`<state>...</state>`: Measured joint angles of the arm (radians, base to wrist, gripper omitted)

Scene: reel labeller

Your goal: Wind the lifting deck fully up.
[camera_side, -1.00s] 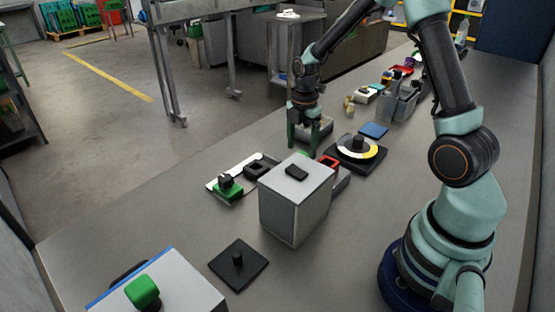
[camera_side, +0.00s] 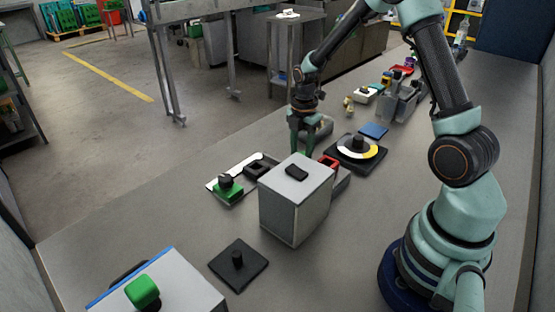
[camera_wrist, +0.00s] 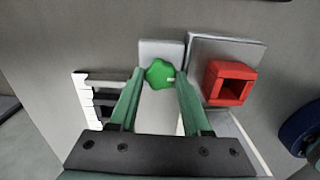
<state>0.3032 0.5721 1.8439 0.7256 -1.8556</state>
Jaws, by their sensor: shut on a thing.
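A green lobed knob (camera_wrist: 160,73) sits at the edge of a small grey block (camera_wrist: 147,48) in the wrist view. My gripper (camera_side: 303,147) has come down behind the large grey box in the side view. Its two green fingers are shut on the knob, one on each side. The knob is hidden in the side view. Right beside it in the wrist view is a grey box top (camera_wrist: 205,55) carrying a red square open frame (camera_wrist: 229,83). The red frame (camera_side: 329,162) partly shows in the side view. I cannot tell which part is the lifting deck.
The large grey box (camera_side: 295,205) with a black pad on top stands in front of my gripper. A green-and-black knob unit (camera_side: 228,187) is left, a round dial (camera_side: 358,147) right. Bare bench stretches left.

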